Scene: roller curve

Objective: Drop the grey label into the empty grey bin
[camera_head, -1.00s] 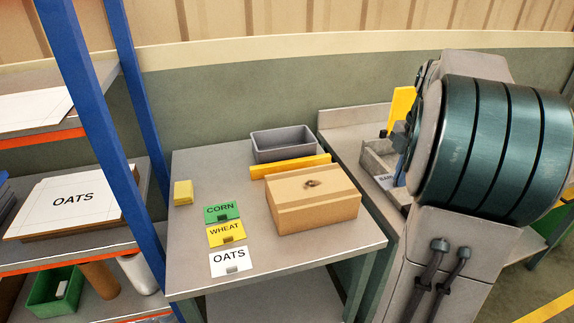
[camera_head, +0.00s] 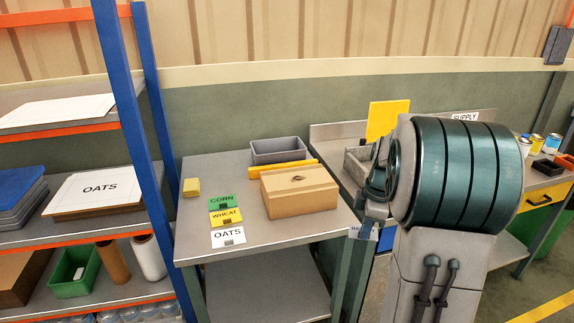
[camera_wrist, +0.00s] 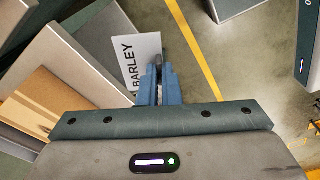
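My gripper (camera_wrist: 159,72) is shut on a pale grey label reading BARLEY (camera_wrist: 138,58), which sticks out beyond the fingers in the wrist view. In the head view a bit of the label (camera_head: 356,232) shows beside the blue fingers, right of the middle table's front right edge; my arm hides much of the gripper. The empty grey bin (camera_head: 277,160) stands at the back of the middle table, left of and farther back than my gripper.
A cardboard box (camera_head: 300,202) and a yellow bar (camera_head: 283,170) stand in front of the bin. Green CORN (camera_head: 221,202), yellow WHEAT (camera_head: 226,217) and white OATS (camera_head: 229,237) labels lie to their left. A blue-posted shelf (camera_head: 134,120) stands at left.

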